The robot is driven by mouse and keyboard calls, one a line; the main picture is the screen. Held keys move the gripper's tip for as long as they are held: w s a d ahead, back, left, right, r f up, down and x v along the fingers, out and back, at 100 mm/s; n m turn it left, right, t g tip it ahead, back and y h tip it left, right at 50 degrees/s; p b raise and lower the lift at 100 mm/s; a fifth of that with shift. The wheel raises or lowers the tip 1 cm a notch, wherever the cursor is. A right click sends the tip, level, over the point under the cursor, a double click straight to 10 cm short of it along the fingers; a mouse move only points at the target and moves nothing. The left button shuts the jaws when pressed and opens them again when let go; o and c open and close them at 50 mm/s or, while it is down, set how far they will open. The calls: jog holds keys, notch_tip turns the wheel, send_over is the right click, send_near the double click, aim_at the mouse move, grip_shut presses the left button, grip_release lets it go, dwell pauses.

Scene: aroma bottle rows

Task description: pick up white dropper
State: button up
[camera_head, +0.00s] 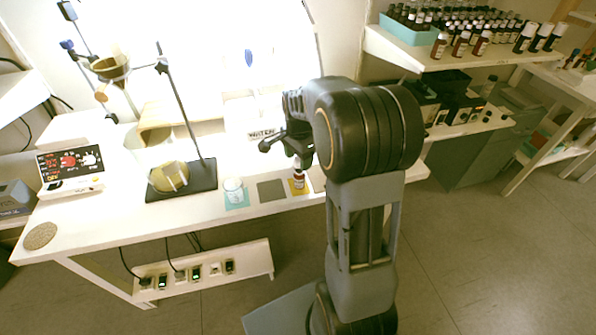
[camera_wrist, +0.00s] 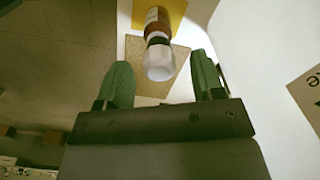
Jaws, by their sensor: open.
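A brown bottle (camera_head: 299,184) with a label stands on a yellow mat at the front of the bench. It also shows in the wrist view (camera_wrist: 157,22) on the yellow mat. A pale, whitish top, apparently the white dropper (camera_wrist: 159,65), is on the bottle and points toward the wrist camera, with a dark ring below it. My gripper (camera_wrist: 162,66) is open, its two green fingers apart on either side of the white top. I cannot tell whether either finger touches it. In the head view my gripper (camera_head: 286,146) is just above and left of the bottle, partly hidden by my wrist.
A glass beaker (camera_head: 233,188) stands on a teal mat, with an empty brown mat (camera_head: 271,190) between it and the bottle. A black-based stand (camera_head: 181,182) is farther left. A sign reading "WATER" (camera_head: 262,134) is behind my gripper. Several bottles fill the shelf (camera_head: 448,58) at right.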

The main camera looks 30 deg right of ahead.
aim_at(299, 172)
jog(key=shift+f, duration=1.65)
jog(key=shift+c, duration=0.2)
jog(key=c, duration=0.6)
